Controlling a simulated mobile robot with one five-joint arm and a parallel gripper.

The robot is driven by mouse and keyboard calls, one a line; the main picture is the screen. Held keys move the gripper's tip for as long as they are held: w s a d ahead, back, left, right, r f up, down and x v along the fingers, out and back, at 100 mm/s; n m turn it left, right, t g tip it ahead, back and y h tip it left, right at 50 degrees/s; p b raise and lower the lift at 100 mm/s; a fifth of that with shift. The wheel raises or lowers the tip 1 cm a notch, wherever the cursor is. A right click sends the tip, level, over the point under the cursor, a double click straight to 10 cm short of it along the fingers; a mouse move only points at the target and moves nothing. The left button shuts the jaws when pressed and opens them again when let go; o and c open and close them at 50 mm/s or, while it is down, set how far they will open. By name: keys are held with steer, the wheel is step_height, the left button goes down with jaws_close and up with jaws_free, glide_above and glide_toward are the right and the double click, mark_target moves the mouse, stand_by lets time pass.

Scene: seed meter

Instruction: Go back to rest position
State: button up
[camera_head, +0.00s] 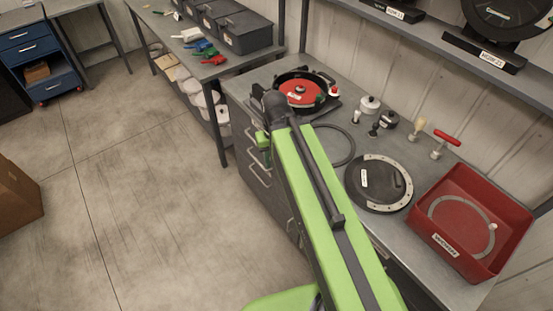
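My green arm reaches up from the bottom of the view toward the workbench (335,137). Its far end, with a dark joint and a small green part, is beside the front edge of the bench, above the drawers. My gripper's fingers are hidden behind the arm. I cannot tell whether it is open, shut or holding anything. The round black seed meter housing (275,97) with a red disc (301,93) sits on the bench just past the arm's end.
A dark round plate (379,198), a black ring (350,150), several small parts and a red tray (437,239) lie on the bench. A red-handled tool (447,138) stands behind. A shelf (440,46) overhangs the back. The floor (150,210) at left is clear; a cardboard box (14,198) stands at its edge.

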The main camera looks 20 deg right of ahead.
steer(key=shift+d, duration=0.1)
step_height(320, 180, down, 6)
steer(key=b, duration=0.6)
steer(key=shift+w, duration=0.15)
